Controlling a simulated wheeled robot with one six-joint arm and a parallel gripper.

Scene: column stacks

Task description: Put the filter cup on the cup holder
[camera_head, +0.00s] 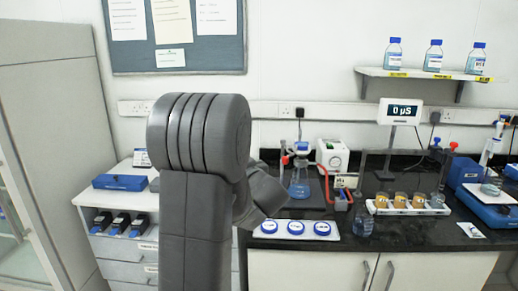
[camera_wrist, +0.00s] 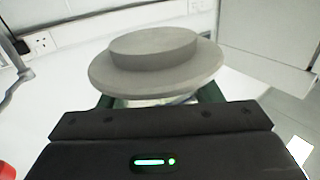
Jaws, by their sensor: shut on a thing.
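In the wrist view my gripper (camera_wrist: 158,99) is shut on a grey, round, stepped piece (camera_wrist: 155,62) with a wide rim. It appears to be the filter cup, seen close up; its far side is hidden. Dark green finger parts show under its rim at both sides. In the head view my arm hides the gripper and the held piece. I cannot tell for sure which thing is the cup holder. A white rack (camera_head: 378,209) on the dark counter holds several amber cups (camera_head: 400,200) and a clear one at its right end.
A flask of blue liquid (camera_head: 299,180) stands beside a red tube (camera_head: 326,186) and a white unit (camera_head: 332,156). A white tray (camera_head: 259,233) with three blue-ringed discs lies at the counter's front edge. A clear blue vessel (camera_head: 363,223) stands right of it. A drawer cabinet (camera_head: 117,247) stands left.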

